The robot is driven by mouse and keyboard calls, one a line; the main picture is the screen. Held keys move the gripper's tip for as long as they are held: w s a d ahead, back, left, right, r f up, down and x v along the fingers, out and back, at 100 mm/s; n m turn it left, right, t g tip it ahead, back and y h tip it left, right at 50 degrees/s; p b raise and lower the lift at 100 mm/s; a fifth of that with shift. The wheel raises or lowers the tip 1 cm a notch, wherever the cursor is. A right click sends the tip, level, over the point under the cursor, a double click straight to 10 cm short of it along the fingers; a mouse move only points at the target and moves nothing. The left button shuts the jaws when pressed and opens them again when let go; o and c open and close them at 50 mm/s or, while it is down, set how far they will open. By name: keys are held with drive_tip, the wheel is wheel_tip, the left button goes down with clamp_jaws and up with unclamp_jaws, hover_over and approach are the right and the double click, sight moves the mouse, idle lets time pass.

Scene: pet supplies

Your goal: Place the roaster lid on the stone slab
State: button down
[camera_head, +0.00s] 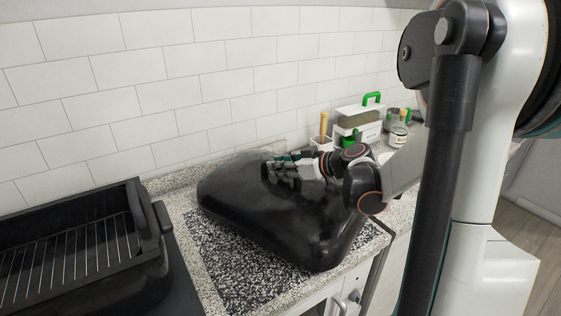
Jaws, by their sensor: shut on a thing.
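The roaster lid (270,220) is a large, glossy black domed cover. It is over the speckled stone slab (215,262) on the counter, slightly turned, and covers much of the slab. I cannot tell whether its underside touches the slab all along or hangs just above it. My gripper (272,170) is at the top of the lid, shut on it. The fingertips partly hide the spot where they hold the lid, and the handle is not clearly visible.
A black roaster pan (128,262) with a wire rack (70,255) stands at the left. A clear container with a green handle (362,120) and a jar (397,135) stand behind at the right. A white tiled wall (180,70) runs along the back.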

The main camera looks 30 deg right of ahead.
sight(281, 179)
drive_tip(key=shift+f+b, duration=0.8)
drive_tip(key=shift+f, duration=1.3)
drive_tip(key=c, duration=1.4)
unclamp_jaws()
drive_tip(key=shift+c, duration=0.2)
drive_tip(key=p+v, duration=0.3)
drive_tip(key=v, duration=0.9)
drive_tip(key=shift+s, duration=0.1)
